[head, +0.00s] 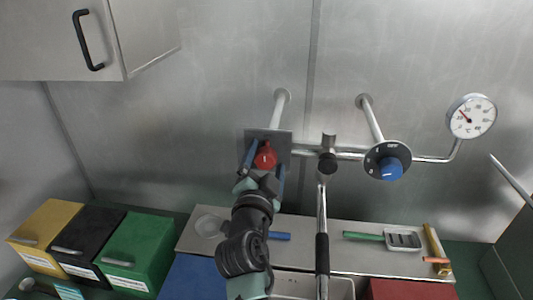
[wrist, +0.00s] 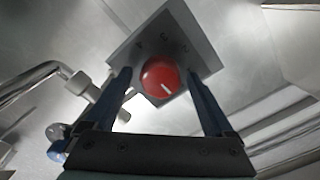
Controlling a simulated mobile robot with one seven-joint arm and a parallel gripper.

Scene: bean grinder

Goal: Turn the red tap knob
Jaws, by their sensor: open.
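The red tap knob (head: 265,157) sits on a square grey plate (head: 283,137) fixed to pipework on the back wall. In the wrist view the round red knob (wrist: 161,78) has a white pointer line directed down and slightly right, and the plate (wrist: 196,47) carries dark markings. My gripper (head: 264,158) is open in front of the plate. In the wrist view its two blue fingers stand left and right of the knob (wrist: 162,85), with gaps visible between each finger and the knob. Whether the fingertips touch the plate cannot be told.
A tap spout (head: 322,215) hangs beside my arm. Yellow (head: 46,233), black (head: 87,241) and green bins (head: 138,251) stand at left.

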